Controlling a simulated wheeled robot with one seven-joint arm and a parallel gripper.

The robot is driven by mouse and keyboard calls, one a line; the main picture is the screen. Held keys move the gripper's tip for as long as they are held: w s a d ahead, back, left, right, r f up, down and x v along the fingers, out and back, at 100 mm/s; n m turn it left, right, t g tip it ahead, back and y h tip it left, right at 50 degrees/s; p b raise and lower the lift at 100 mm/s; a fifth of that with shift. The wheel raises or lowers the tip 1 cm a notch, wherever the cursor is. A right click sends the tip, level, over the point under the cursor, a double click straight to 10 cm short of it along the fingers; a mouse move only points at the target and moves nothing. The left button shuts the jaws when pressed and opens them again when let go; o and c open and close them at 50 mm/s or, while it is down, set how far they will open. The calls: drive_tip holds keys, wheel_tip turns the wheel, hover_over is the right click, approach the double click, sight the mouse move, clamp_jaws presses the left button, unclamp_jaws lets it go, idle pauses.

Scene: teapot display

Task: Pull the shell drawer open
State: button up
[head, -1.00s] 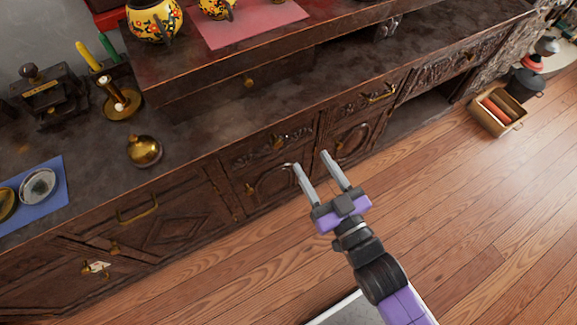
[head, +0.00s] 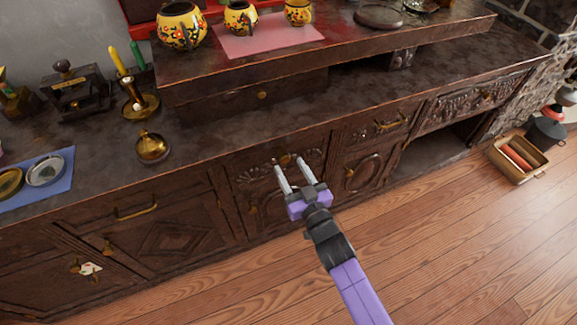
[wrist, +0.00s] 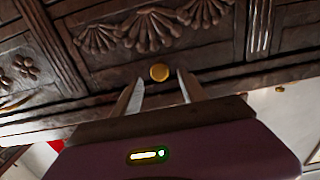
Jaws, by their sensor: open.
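The shell drawer (wrist: 110,58) has carved shell fans and a round brass knob (wrist: 159,72). In the head view the same drawer front (head: 250,170) is in the upper middle of the dark sideboard, and its knob (head: 285,160) shows near the fingertips. The drawer looks shut. My gripper (head: 289,163) is open and empty, in front of the drawer. In the wrist view the fingers of my gripper (wrist: 160,80) stand to the left and right of the knob, close to it. I cannot tell whether they touch it.
Neighbouring fronts carry brass handles, one on the left (head: 136,208) and one on the right (head: 390,121). A brass pot (head: 152,147) stands on the sideboard top. A wooden crate (head: 520,171) sits on the floor at right. The wooden floor in front is mostly clear.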

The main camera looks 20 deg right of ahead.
drive_tip(key=shift+w+b, duration=0.4)
drive_tip(key=shift+w, duration=0.85)
clamp_jaws()
idle(0.5)
